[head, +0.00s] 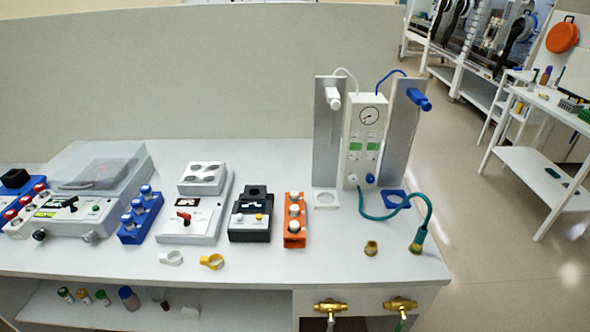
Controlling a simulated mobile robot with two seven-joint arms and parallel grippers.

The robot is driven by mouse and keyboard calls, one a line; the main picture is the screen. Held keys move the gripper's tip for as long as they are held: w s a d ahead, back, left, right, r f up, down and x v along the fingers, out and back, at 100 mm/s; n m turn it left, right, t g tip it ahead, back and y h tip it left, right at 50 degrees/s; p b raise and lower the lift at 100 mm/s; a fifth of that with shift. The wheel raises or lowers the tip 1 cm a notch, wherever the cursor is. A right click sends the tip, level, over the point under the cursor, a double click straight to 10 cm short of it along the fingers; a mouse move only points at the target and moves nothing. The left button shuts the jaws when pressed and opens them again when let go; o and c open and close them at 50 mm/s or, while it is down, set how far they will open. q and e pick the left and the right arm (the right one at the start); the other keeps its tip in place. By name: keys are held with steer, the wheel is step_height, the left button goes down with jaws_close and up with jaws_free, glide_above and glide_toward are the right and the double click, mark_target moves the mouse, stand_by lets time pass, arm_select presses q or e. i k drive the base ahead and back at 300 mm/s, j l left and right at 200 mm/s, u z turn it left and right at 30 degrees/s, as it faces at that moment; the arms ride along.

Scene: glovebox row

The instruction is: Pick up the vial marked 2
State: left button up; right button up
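No mark 2 can be read on any vial at this size, so I cannot tell which vial it is. More pale-capped vials stand in an orange rack (294,241) at the middle. Neither of my grippers is in view.
The white bench (330,262) also bears a clear-lidded box (110,165), a white instrument (195,218), a black device (250,222) and a gauge unit (366,140) with a green hose (425,205). Two rings and two brass fittings lie near the front. Small bottles (128,298) stand below.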

mark_target(294, 209)
steer(key=i+l+u, duration=0.75)
steer(key=i, duration=0.2)
steer(key=i+l+u, duration=0.4)
steer(key=l, duration=0.1)
